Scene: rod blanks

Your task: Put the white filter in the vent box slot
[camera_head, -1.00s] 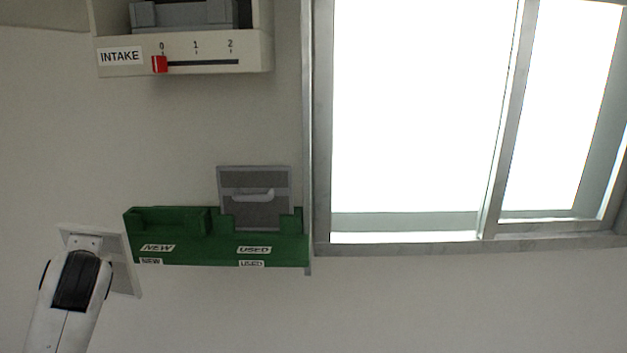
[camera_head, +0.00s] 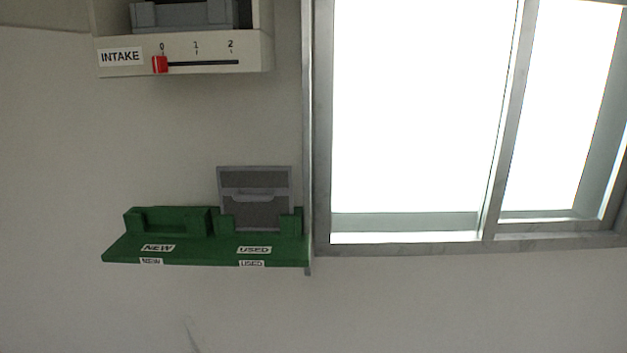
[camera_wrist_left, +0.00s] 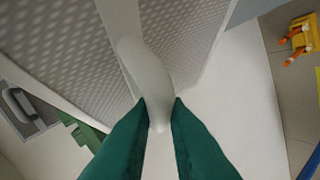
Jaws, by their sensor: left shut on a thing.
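In the left wrist view, the green fingers of my left gripper (camera_wrist_left: 160,125) are shut on the pale handle of the white filter (camera_wrist_left: 185,35), whose perforated face fills the upper part of the view. My left gripper and the white filter are out of the head view. The vent box (camera_head: 185,55), labelled INTAKE, is on the wall at the top left, with a grey slot frame (camera_head: 185,14) cut off by the top edge. Its red slider (camera_head: 160,64) stands at 0. My right gripper is in neither view.
A green wall shelf (camera_head: 205,250) has an empty NEW holder on its left and a grey used filter (camera_head: 255,197) upright in its USED holder. A bright window (camera_head: 415,110) fills the right. In the left wrist view, a yellow object with orange parts (camera_wrist_left: 298,40) lies far off.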

